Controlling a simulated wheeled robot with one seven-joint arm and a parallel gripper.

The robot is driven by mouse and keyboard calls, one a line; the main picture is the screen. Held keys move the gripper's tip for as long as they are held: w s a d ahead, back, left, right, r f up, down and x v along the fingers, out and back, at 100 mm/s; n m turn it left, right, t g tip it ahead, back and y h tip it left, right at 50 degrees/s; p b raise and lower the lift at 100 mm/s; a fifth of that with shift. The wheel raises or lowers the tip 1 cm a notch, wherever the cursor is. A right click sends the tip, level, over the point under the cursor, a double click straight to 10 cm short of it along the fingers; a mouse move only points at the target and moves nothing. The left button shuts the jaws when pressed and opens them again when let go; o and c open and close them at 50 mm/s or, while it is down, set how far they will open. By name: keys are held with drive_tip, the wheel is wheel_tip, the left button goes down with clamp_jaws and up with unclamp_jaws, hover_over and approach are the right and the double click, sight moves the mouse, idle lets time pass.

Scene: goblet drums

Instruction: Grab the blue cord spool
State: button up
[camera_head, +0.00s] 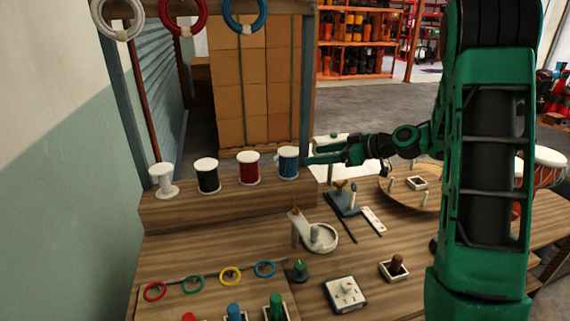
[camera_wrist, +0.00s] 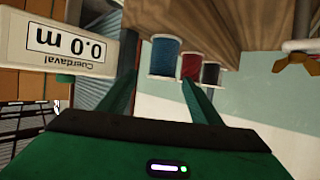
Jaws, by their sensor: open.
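The blue cord spool (camera_head: 288,163) stands upright at the right end of a row of spools on a raised wooden ledge. It has white end discs. My gripper (camera_head: 308,161) reaches in from the right, level with it and close to its right side. In the wrist view the blue spool (camera_wrist: 165,58) is straight ahead, between the lines of the two green fingertips (camera_wrist: 158,78). The fingers are open and hold nothing. I cannot tell whether a fingertip touches the spool.
A red spool (camera_head: 249,168), a black spool (camera_head: 207,176) and a white spool (camera_head: 164,181) stand left of the blue one. A white length meter (camera_wrist: 70,42) is close beside my gripper. Coloured cord rings (camera_head: 245,14) hang above. Small fixtures and a round board (camera_head: 412,197) occupy the bench.

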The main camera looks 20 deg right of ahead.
sight(288, 156)
drive_tip(key=x, duration=0.5)
drive_tip(key=shift+a, duration=0.45)
drive_tip(key=shift+r+x, duration=0.2)
drive_tip(key=shift+x, duration=1.25)
drive_tip(key=shift+r+x, duration=0.2)
drive_tip(key=shift+x, duration=1.2)
drive_tip(key=shift+w+a, duration=0.1)
drive_tip(key=shift+w, duration=0.05)
drive_tip(key=c, duration=0.9)
drive_tip(key=shift+c, duration=0.5)
